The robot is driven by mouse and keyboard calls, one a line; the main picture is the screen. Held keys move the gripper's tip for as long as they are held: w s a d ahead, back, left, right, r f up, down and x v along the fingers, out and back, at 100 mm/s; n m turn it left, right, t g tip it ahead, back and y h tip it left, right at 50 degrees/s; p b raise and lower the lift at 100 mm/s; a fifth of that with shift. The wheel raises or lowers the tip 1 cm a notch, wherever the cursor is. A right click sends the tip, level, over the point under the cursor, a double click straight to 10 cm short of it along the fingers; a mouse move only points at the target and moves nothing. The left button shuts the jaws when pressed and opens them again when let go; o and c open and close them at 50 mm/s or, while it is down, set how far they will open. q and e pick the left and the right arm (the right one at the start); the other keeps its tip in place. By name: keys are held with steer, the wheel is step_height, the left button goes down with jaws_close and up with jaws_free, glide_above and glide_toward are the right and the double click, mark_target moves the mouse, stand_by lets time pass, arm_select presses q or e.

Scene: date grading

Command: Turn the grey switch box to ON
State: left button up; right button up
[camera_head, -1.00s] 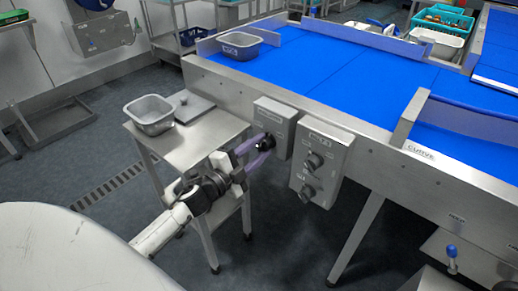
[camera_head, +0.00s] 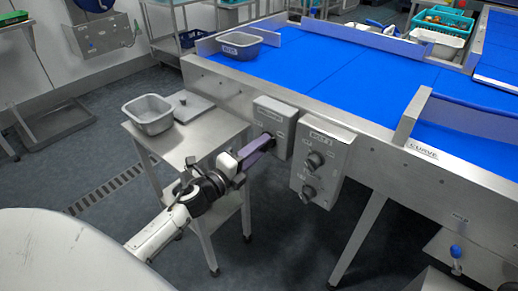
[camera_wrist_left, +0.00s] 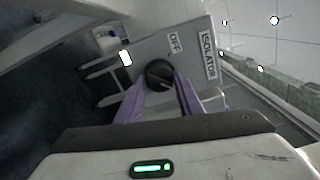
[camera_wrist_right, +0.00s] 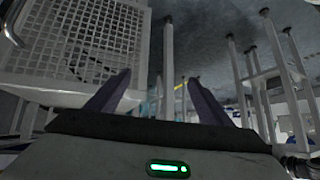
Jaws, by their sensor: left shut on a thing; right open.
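The grey switch box (camera_head: 283,112) is fixed to the side of the conveyor, and its round black knob is partly hidden by my fingers in the head view. In the left wrist view the knob (camera_wrist_left: 160,74) sits between my purple fingertips, beside the labels OFF (camera_wrist_left: 175,43) and ISOLATOR (camera_wrist_left: 208,55). My left gripper (camera_head: 268,141) is shut on the knob. I cannot tell exactly where the knob points. My right gripper (camera_wrist_right: 158,82) is open and empty in the right wrist view, and is not visible in the head view.
A larger grey box (camera_head: 322,163) with two dark knobs hangs right of the switch box. A steel side table (camera_head: 200,149) with a grey tub (camera_head: 149,113) stands to the left. The blue conveyor belt (camera_head: 345,65) runs behind. A white grid panel (camera_wrist_right: 95,40) is near my right gripper.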

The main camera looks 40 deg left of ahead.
stand_by(0.4)
arm_select(q)
steer(key=o, duration=1)
steer(key=shift+o, duration=0.3)
steer(key=s, duration=1)
steer(key=shift+s+a, duration=0.15)
steer(key=shift+a, duration=0.25)
